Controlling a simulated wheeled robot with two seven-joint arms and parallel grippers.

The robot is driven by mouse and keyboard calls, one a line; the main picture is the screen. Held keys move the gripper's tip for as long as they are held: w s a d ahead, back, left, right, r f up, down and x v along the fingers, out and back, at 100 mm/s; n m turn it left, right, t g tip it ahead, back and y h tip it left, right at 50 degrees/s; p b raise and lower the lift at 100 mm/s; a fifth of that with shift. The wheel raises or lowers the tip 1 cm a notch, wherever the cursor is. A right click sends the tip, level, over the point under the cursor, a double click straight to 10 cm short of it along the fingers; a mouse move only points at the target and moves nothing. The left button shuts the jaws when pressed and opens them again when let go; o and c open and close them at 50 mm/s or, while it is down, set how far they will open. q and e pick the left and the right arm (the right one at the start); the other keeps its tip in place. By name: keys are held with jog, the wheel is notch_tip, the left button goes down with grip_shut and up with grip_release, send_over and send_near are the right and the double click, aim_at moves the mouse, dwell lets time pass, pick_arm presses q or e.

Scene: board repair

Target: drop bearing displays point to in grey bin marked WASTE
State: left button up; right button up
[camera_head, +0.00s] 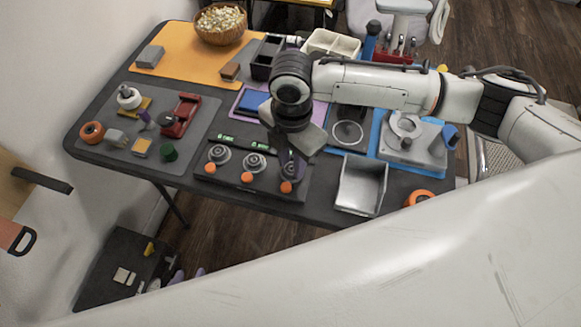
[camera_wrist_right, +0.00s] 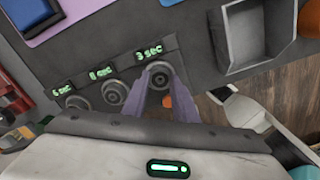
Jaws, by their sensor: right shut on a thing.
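A dark test stand (camera_head: 232,180) holds bearings in a row, with orange knobs in front. In the right wrist view its green displays read about "5 sec", "8 sec" (blurry) and "3 sec" (camera_wrist_right: 149,51). My right gripper (camera_wrist_right: 160,80) is shut on the bearing by the "3 sec" display (camera_wrist_right: 160,72), which still appears at its station. In the head view this gripper (camera_head: 292,168) hides most of that bearing. The left bearing (camera_head: 219,154) and middle bearing (camera_head: 254,161) sit in their places. An open grey bin (camera_head: 362,187) stands right of the stand; no WASTE label is readable. My left gripper is not seen.
A grey mat (camera_head: 190,135) with a red vise (camera_head: 181,115) and small parts lies left. A blue mat with a grey housing (camera_head: 412,140) is behind the bin. A white divided tray (camera_head: 332,43) and a basket (camera_head: 221,23) stand at the back. An orange roll (camera_head: 418,197) lies right of the bin.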

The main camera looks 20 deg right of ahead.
aim_at(291, 168)
jog(key=shift+r+p, duration=1)
jog(key=shift+r, duration=1.5)
